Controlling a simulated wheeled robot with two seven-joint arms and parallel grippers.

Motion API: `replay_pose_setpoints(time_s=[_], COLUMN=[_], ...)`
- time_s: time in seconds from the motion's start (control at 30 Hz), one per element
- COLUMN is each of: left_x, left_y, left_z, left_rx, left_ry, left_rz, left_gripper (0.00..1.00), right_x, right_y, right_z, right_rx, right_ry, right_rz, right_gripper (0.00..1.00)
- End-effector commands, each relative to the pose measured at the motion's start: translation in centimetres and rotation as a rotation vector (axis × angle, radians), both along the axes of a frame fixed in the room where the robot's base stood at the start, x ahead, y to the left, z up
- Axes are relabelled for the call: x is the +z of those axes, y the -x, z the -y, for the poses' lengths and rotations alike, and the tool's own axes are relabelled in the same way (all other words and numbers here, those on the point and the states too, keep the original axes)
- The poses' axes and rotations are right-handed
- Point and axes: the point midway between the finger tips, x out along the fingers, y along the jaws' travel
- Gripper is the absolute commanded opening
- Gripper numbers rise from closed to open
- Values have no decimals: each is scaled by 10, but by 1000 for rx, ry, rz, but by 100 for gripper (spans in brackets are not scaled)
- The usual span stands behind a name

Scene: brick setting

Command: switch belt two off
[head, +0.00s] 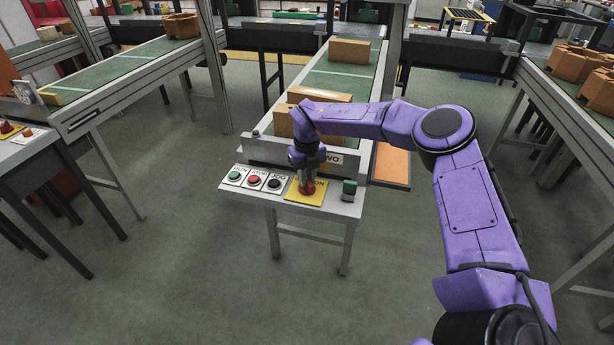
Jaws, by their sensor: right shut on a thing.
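Belt two (345,80) runs away from me at the centre, with a sign ending in "WO" (332,158) on its near end. Its control panel (285,198) carries a green button (234,176), a red stop button (254,180), a black jog button (274,184) and a yellow plate (292,193) with a red knob (308,188). My right gripper (307,180) points down over the yellow plate, shut on the red knob. The gripper partly hides the knob and the plate's lettering, so the knob's turn cannot be read. My left gripper is out of view.
Boxes (349,51) lie on belt two, one close behind my right arm. A small green block-like fitting (349,187) stands at the panel's right end. Another conveyor (115,70) is at left and a bench with brown pieces (595,92) at right. Floor in front is clear.

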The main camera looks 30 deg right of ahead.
Motion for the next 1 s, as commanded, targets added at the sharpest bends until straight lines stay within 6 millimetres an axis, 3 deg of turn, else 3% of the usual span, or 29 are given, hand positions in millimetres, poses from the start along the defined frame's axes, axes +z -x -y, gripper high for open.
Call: replay_pose_setpoints(time_s=[0.73, 0.77, 0.8, 0.83, 1.0], left_x=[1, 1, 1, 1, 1], left_y=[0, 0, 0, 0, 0], left_z=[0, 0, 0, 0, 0], left_rx=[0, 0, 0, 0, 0], left_ry=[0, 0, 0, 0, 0], left_rz=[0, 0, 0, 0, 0], left_gripper=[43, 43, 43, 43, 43], right_x=[1, 0, 0, 0, 0], right_y=[0, 0, 0, 0, 0], right_z=[1, 1, 1, 1, 0], right_rx=[88, 88, 88, 88, 87], right_ry=[1, 1, 1, 1, 1], right_rz=[1, 1, 1, 1, 0], right_gripper=[0, 26, 39, 45, 45])
